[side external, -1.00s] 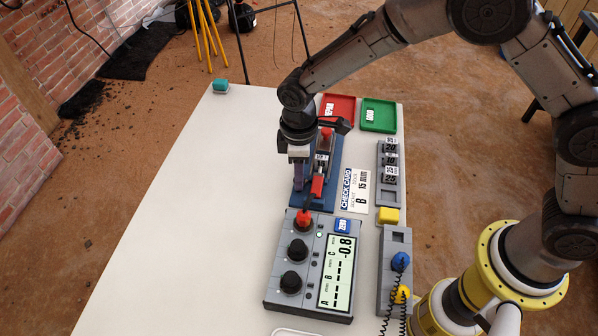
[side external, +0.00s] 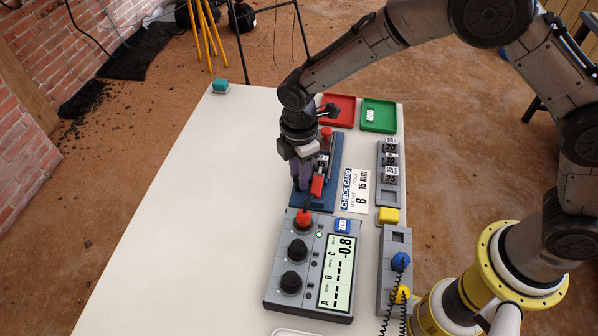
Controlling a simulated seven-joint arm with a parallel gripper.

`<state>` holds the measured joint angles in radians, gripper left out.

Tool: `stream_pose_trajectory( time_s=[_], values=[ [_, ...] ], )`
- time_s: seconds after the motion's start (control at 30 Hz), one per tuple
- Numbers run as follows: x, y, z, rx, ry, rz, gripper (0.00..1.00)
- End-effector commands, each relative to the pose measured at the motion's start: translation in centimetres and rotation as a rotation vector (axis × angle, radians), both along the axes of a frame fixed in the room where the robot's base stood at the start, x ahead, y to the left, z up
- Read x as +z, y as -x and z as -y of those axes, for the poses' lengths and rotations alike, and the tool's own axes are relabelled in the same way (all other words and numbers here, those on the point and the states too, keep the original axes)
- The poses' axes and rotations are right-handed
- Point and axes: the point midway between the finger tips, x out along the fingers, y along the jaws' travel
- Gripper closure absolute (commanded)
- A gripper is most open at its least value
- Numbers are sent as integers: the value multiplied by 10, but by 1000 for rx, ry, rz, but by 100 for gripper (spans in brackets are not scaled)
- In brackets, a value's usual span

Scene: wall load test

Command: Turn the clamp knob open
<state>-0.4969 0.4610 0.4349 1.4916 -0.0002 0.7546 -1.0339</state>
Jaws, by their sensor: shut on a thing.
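The blue clamp fixture (side external: 334,160) stands on the white table behind the grey meter box. A red block (side external: 317,186) and a red knob-like top (side external: 326,132) show on it. My gripper (side external: 302,184) points down at the left side of the fixture, with its fingers low and close together. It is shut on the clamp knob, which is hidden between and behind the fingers. How far the knob is turned cannot be seen.
A check card (side external: 355,190), a block rack (side external: 388,172), a yellow block (side external: 388,215), and red (side external: 338,104) and green trays (side external: 379,115) are nearby.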

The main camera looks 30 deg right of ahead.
Motion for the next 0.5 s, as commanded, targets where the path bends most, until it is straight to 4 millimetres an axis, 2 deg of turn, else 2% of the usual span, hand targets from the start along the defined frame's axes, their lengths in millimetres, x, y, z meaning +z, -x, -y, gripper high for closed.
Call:
stream_pose_trajectory(
  time_s=[0.37,0.4,0.47,0.5],
  values=[
    [2,-1,-1,4,-2,3,100],
    [2,-1,-1,4,-2,3,65],
    [2,-1,-1,4,-2,3,56],
    [2,-1,-1,4,-2,3,56]
  ],
)
